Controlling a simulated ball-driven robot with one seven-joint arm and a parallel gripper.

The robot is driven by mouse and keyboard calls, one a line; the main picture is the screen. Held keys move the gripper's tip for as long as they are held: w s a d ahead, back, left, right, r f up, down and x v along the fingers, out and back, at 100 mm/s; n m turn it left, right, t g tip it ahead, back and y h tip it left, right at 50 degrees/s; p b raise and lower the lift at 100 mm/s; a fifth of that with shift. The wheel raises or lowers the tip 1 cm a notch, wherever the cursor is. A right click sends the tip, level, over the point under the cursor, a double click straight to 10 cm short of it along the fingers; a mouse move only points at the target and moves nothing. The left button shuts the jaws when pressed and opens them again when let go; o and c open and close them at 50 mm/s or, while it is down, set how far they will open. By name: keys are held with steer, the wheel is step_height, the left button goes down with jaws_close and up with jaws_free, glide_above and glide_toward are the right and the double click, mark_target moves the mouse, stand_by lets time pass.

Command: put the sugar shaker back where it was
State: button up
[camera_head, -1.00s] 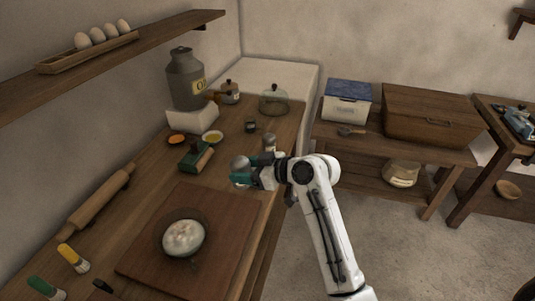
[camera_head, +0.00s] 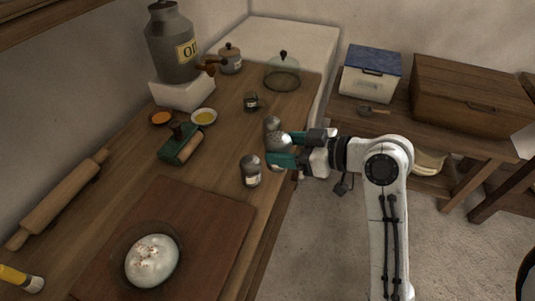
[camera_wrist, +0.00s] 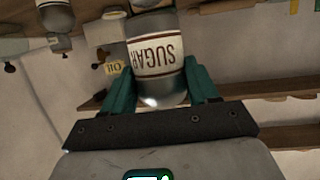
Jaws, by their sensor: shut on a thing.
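The sugar shaker (camera_wrist: 155,57), a glass jar with a white SUGAR label, is between the teal fingers of my gripper (camera_wrist: 162,88), which are shut on it. The wrist view is upside down, as its label and the OIL label show, so the shaker looks upright. In the head view my gripper (camera_head: 279,150) is at the counter's right edge, with the shaker's metal dome (camera_head: 277,140) above the fingers.
One similar shaker (camera_head: 250,171) stands just left of my gripper, another (camera_head: 272,124) just behind. The cutting board (camera_head: 215,225) holds a bowl (camera_head: 152,261). Space left of the shakers is clear.

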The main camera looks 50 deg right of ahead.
steer(key=w+d+f, duration=0.2)
steer(key=w+f, duration=0.1)
steer(key=w+d+f+p, duration=0.1)
steer(key=w+d+f, duration=0.1)
steer(key=w+f, duration=0.1)
steer(key=w+d+f, duration=0.2)
steer(key=w, duration=0.2)
steer(key=shift+d+f+p, duration=0.15)
steer(key=shift+f+p, duration=0.15)
steer(key=shift+f, duration=0.1)
step_height(320, 180, down, 2)
steer(key=shift+d+f+p, duration=0.1)
steer(key=shift+p, duration=0.25)
steer(key=shift+w+f, duration=0.1)
steer(key=shift+f, duration=0.5)
steer(key=shift+f, duration=0.2)
steer(key=o, duration=0.8)
steer(key=shift+r, duration=0.1)
steer(key=shift+o, duration=0.2)
